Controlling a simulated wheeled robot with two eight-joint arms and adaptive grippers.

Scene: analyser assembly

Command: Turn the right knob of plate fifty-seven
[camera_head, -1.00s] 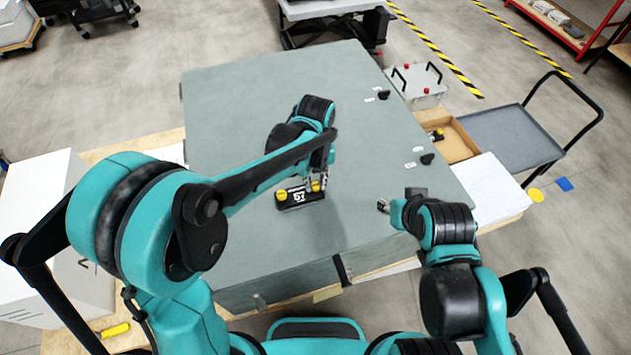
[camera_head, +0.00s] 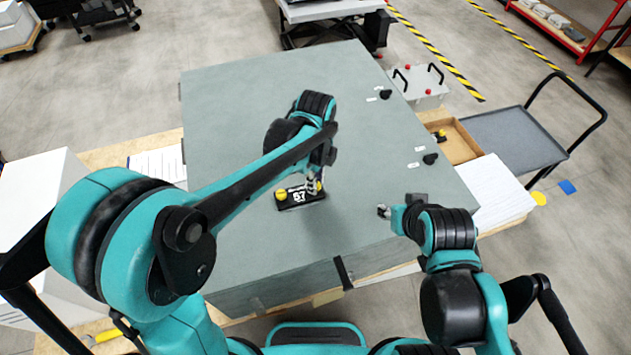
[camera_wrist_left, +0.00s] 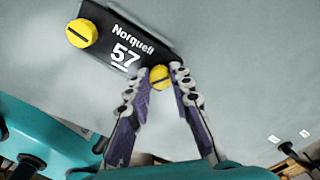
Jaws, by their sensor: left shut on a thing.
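Plate fifty-seven (camera_head: 299,197) is a small black plate on the grey cabinet top, with "Norquell 57" in white and a yellow knob at each end. It also shows in the left wrist view (camera_wrist_left: 122,45). Its left knob (camera_wrist_left: 82,33) is free. My left gripper (camera_head: 316,185) is at the plate's right end; in the left wrist view its fingers (camera_wrist_left: 160,80) are on both sides of the right knob (camera_wrist_left: 159,77), shut on it. My right gripper (camera_head: 383,211) is over the cabinet's front right, away from the plate; its finger opening is too small to judge.
The grey cabinet top (camera_head: 250,100) is broad and mostly clear. Black knobs (camera_head: 430,158) with small white labels sit along its right side. A wooden tray (camera_head: 455,142) and a grey cart (camera_head: 510,135) stand to the right.

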